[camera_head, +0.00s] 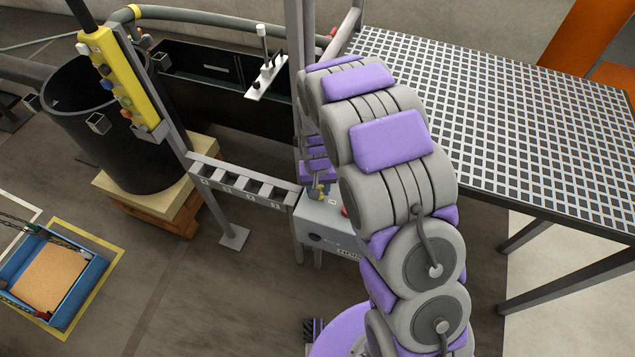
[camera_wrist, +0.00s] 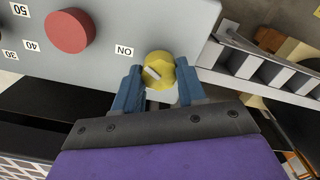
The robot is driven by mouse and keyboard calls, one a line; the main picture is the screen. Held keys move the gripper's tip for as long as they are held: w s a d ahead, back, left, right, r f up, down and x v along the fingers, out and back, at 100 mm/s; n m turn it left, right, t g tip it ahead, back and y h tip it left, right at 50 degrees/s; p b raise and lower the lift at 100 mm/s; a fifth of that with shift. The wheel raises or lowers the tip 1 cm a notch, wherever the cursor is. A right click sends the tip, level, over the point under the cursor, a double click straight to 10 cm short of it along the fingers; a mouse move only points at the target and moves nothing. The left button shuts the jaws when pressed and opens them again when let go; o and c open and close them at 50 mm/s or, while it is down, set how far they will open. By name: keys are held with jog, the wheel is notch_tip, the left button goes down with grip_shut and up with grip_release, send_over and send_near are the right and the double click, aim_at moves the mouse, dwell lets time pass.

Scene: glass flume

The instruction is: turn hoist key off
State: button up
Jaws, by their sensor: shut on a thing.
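The hoist key is a round yellow knob (camera_wrist: 160,66) on the grey control box (camera_wrist: 180,22) in the wrist view. A pale bar on its face lies tilted, with one end toward the "ON" label at its left. My gripper (camera_wrist: 158,78) has its two blue fingers on either side of the knob, shut on it. The box also shows in the head view (camera_head: 321,222), below my arm. There the knob is too small and too covered by my gripper to read.
A slotted metal rail (camera_head: 245,182) joins the box's left side. A yellow pendant (camera_head: 118,78) hangs by a black barrel (camera_head: 70,135). A grated platform (camera_head: 510,110) stands right. Floor at lower left center is clear.

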jog(key=m+p, duration=0.4)
jog(key=m, duration=0.2)
jog(key=shift+r+m, duration=0.15)
jog(key=shift+m, duration=0.15)
jog(key=m+p, duration=0.2)
jog(key=m, duration=0.3)
jog(key=shift+p, duration=0.4)
jog(key=shift+m, duration=0.3)
jog(key=o, duration=1)
jog(key=shift+a, duration=0.1)
jog(key=shift+o, duration=0.2)
notch_tip(320, 180, up, 17)
jog(key=p, duration=0.1)
jog(key=shift+a, duration=0.1)
